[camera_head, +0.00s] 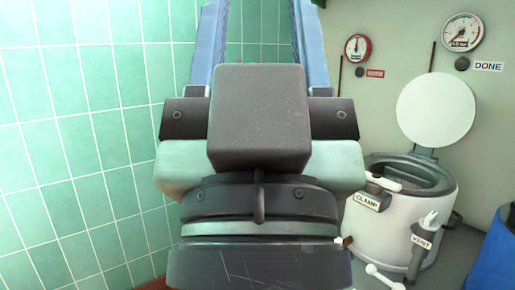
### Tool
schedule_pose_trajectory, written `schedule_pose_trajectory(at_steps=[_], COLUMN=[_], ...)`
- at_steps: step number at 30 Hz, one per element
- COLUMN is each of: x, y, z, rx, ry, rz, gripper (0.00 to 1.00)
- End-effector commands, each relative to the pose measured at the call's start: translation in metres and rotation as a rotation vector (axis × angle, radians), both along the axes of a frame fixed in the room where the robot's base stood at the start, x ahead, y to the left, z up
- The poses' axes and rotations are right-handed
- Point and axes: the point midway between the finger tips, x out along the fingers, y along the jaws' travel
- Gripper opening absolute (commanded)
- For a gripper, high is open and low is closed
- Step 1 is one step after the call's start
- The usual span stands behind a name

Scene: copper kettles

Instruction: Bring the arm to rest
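My gripper (262,20) fills the middle of the head view, seen from behind, with its dark wrist at the bottom and two long blue fingers running up. The fingers stand well apart, and only tiled wall shows between their visible parts. Their tips are cut off by the top edge. No held object shows. My arm behind the wrist is out of view below.
Green tiled wall (60,130) lies left and behind. At right stands a pale round vessel (425,215) with a raised white disc (436,110), CLAMP and VENT labels. Two gauges (463,32) hang above, near a DONE label (488,66). A blue container (496,255) sits at far right.

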Motion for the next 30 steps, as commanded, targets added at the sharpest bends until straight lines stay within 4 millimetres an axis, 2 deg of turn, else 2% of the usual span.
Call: schedule_pose_trajectory(at_steps=[1,21,27,30], x=[0.000,0.001,0.001,0.001], y=[0.000,0.002,0.002,0.002], z=[0.033,0.239,0.282,0.293], rx=[0.000,0.001,0.001,0.001], ry=[0.000,0.001,0.002,0.002], rz=[0.001,0.007,0.007,0.008], gripper=[0.50,0.50,0.50,0.50])
